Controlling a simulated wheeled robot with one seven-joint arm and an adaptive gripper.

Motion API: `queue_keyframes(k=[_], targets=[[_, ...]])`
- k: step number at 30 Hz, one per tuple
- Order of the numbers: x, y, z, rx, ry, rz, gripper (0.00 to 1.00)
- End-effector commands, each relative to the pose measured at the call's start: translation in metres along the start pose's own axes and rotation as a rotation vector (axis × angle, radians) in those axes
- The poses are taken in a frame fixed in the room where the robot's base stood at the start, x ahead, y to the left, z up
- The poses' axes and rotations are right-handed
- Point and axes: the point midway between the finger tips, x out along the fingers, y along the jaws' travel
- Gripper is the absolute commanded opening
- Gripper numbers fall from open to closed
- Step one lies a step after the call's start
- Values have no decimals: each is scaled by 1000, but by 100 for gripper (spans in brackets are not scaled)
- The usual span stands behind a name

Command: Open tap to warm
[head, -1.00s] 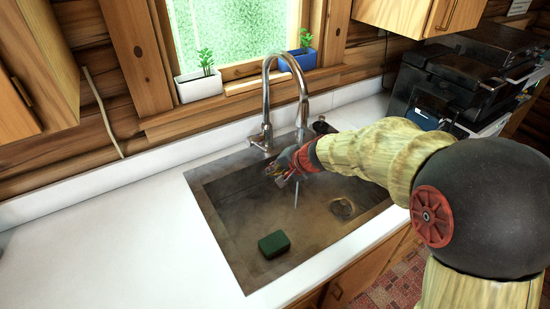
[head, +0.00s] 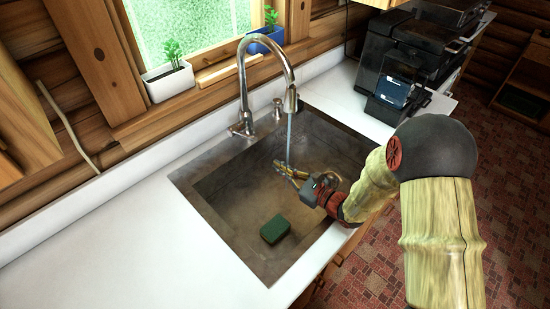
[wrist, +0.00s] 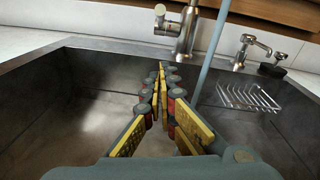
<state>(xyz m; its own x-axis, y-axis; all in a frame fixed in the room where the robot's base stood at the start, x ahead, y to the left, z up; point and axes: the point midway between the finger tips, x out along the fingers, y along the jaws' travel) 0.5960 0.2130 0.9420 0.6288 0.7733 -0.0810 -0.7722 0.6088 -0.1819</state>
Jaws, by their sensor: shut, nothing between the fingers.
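The metal gooseneck tap (head: 242,85) rises from the back of the sink, and a water stream (head: 289,140) falls from its spout. In the wrist view the tap's base (wrist: 187,38) is at the top, with a side handle (wrist: 161,20) sticking out on its left. My gripper (head: 282,167) is over the sink, beside the stream in the head view. In the wrist view my gripper's fingertips (wrist: 161,70) are together and empty, pointing toward the tap base and apart from it. The handle's exact setting is hard to tell.
The sunken sink (head: 225,205) holds a green sponge (head: 275,229). A wire rack (wrist: 248,97) hangs at its back right in the wrist view, near a small spout (wrist: 245,50). Potted plants (head: 168,80) stand on the sill. The white counter (head: 130,225) to the left is clear.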

Motion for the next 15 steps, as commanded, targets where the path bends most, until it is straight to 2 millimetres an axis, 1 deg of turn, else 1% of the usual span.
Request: queue_keyframes(k=[12,14,15], targets=[[80,2,-3,-4,0,5,0],[91,2,-2,-4,-1,5,0],[93,1,5,-6,-3,3,0]])
